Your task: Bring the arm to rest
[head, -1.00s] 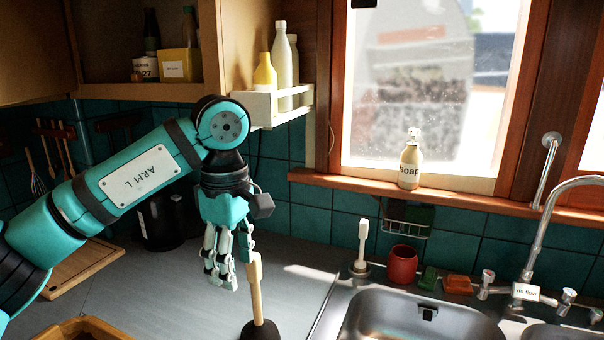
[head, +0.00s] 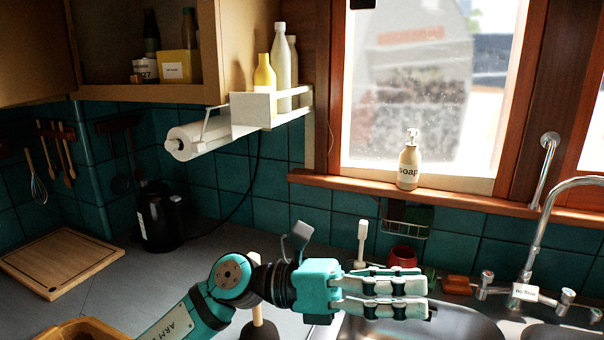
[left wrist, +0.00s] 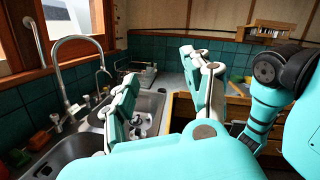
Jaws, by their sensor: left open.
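My left gripper (head: 428,294) is in the head view, low over the near side of the sink, with its fingers pointing right and level. It is open and empty. In the left wrist view its two fingers (left wrist: 160,95) stand apart with the sink and counter between and beyond them. My left arm (head: 185,322) comes in from the bottom of the head view, its elbow low in front of the plunger. My right gripper is not in the head view.
A plunger (head: 260,333) stands on the counter, partly hidden behind my arm. The sink (head: 470,325), faucet (head: 535,245), red cup (head: 402,256) and soap bottle (head: 409,165) are around the gripper. Counter between is clear.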

